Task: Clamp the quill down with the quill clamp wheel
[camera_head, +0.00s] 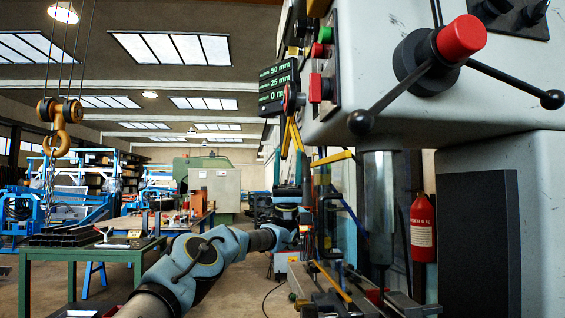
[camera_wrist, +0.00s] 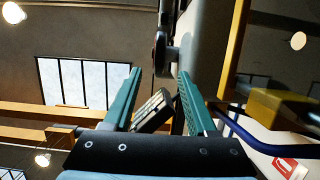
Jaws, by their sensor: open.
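The quill (camera_head: 380,190) is a grey vertical cylinder under the drilling machine's head in the head view. A small red wheel (camera_head: 290,97) on the left side of the machine head looks like the quill clamp wheel, seen nearly edge-on. My gripper (camera_head: 299,165) is below that wheel, pointing up, and is partly hidden among yellow bars. In the wrist view my gripper (camera_wrist: 160,72) has two teal fingers spread apart with nothing held. A dark round part (camera_wrist: 160,54) shows just beyond the fingertips; I cannot tell for certain that it is the wheel.
A spoked handle with a red hub (camera_head: 460,38) is on the machine head. A depth sign (camera_head: 278,88) hangs beside the red wheel, with green (camera_head: 325,35) and red (camera_head: 319,88) buttons nearby. A green table (camera_head: 90,250) and crane hook (camera_head: 60,130) are at left.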

